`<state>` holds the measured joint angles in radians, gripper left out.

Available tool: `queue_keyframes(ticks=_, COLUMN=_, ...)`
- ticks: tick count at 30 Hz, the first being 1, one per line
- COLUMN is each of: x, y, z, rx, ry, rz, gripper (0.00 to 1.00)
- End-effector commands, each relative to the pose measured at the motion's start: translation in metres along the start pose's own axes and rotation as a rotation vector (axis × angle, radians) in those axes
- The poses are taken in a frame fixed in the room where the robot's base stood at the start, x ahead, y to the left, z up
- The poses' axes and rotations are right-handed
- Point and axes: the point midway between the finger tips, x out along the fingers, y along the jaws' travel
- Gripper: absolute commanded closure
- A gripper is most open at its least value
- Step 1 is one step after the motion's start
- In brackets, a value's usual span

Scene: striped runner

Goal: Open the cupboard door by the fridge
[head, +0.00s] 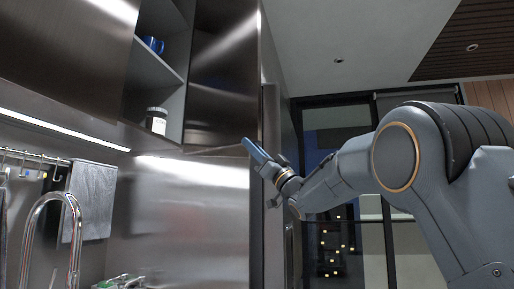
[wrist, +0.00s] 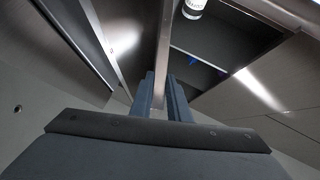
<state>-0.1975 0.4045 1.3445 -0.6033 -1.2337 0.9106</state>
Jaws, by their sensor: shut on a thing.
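The cupboard door (head: 222,75) is a dark, glossy panel on the upper cupboard. It stands open, with the shelves inside (head: 153,70) showing to its left. In the wrist view the door's thin edge (wrist: 165,45) runs up from between my fingers. My gripper (head: 253,150) is at the door's lower part, and its blue-grey fingers also show in the wrist view (wrist: 166,95). They are shut on the door's edge. The exact spot of contact is partly hidden by the fingers.
A jar (head: 156,121) and a blue cup (head: 153,44) stand on the cupboard shelves. Below are a curved tap (head: 72,215) and a grey towel (head: 90,200) on a rail. Glazed doors (head: 345,200) are at the back, behind my arm.

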Motion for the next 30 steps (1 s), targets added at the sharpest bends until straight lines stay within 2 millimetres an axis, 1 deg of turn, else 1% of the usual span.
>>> queue_keyframes(ticks=1, x=0.003, y=-0.002, z=-0.002, rx=0.0, ry=0.003, rz=-0.004, gripper=1.0)
queue_keyframes(ticks=10, x=0.003, y=-0.002, z=-0.003, rx=-0.001, ry=0.004, rz=-0.004, gripper=1.0)
queue_keyframes(ticks=11, x=0.004, y=-0.002, z=-0.003, rx=-0.001, ry=0.004, rz=-0.004, gripper=0.8)
queue_keyframes(ticks=13, x=0.003, y=-0.002, z=-0.003, rx=-0.002, ry=0.004, rz=-0.004, gripper=0.68)
queue_keyframes(ticks=14, x=0.003, y=-0.001, z=-0.003, rx=-0.002, ry=0.004, rz=-0.003, gripper=0.66)
queue_keyframes(ticks=23, x=-0.001, y=0.001, z=-0.003, rx=-0.003, ry=0.002, rz=0.0, gripper=0.66)
queue_keyframes(ticks=26, x=-0.009, y=0.002, z=-0.002, rx=-0.004, ry=0.002, rz=0.001, gripper=0.66)
queue_keyframes(ticks=30, x=-0.031, y=0.002, z=-0.001, rx=-0.003, ry=0.001, rz=0.002, gripper=0.66)
